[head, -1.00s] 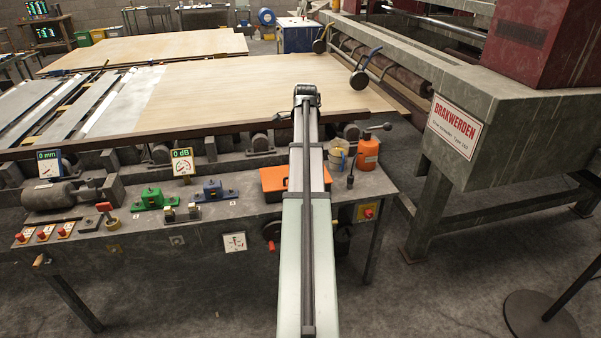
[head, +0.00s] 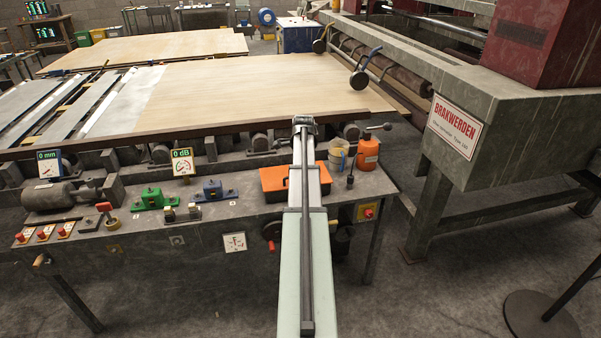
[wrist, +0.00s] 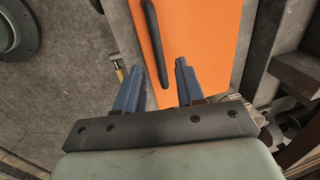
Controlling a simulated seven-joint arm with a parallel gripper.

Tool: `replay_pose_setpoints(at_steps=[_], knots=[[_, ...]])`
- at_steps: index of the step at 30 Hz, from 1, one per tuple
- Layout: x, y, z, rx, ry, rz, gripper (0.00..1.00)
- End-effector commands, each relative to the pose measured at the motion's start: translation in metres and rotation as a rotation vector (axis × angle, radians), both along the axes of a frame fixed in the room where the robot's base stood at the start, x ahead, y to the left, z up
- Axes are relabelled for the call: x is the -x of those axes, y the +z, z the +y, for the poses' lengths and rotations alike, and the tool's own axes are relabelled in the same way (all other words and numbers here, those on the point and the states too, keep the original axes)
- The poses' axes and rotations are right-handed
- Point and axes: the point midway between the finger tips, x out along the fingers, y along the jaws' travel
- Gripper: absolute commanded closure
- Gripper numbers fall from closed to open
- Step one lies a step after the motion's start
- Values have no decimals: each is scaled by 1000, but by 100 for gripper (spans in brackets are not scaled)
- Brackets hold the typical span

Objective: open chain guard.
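The chain guard looks to be the orange cover (head: 270,180) on the bench in the head view, just left of my arm and partly hidden by it. It also fills the upper middle of the wrist view as a flat orange panel (wrist: 205,35). A black bar handle (wrist: 154,35) runs along the panel near its left side. My gripper (wrist: 160,65) has two blue fingers standing apart with nothing held. The handle's near end lies in the picture between the fingertips; contact cannot be told. In the head view my arm hides the gripper.
Left on the bench are a green block (head: 154,199) and a blue block (head: 213,191). In the wrist view, dark machine parts (wrist: 295,75) lie right of the panel.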

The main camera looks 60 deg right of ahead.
Motion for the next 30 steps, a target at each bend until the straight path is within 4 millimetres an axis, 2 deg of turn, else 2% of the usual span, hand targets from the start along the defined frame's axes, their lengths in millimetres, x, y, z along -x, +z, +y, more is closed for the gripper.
replay_pose_setpoints(at_steps=[6, 17, 30], knots=[[-3, -18, -2, 0, 0, 0, 62], [-3, -21, -3, 1, 0, -1, 62], [-3, -21, -3, 1, 0, -1, 100]])
